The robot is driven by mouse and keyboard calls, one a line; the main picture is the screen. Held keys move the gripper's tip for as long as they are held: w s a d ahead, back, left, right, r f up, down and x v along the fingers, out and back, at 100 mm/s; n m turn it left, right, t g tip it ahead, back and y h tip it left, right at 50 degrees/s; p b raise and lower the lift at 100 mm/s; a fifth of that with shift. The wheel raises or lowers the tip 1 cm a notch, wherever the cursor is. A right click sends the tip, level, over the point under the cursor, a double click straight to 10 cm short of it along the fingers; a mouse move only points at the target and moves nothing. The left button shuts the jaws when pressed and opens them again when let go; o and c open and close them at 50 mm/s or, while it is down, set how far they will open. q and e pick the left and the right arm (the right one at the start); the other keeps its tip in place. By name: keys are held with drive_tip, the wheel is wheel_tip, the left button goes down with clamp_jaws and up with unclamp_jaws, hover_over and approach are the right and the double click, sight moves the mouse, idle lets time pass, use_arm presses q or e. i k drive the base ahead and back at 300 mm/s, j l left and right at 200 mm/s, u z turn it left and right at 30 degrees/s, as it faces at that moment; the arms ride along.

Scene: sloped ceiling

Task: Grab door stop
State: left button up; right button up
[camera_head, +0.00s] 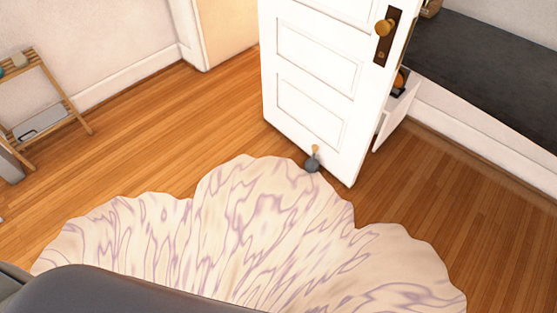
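A small door stop (312,164) with a dark grey, rounded body and a tan or brass-coloured top sits low in front of the white door (312,95). It is at the far edge of the pale rug, close to the door's bottom edge. I cannot tell whether it touches the door. The door stands open and has a brass knob on a dark plate. Neither of my grippers is in view.
A scalloped cream and purple rug (250,230) covers the near floor. A wooden shelf rack (45,100) stands at the left wall. A dark surface (490,75) is behind the door at right. The wooden floor (170,130) left of the door is clear.

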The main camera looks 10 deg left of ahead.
sight(312, 165)
drive_tip(key=i+l+u, duration=0.15)
drive_tip(key=i, duration=0.7)
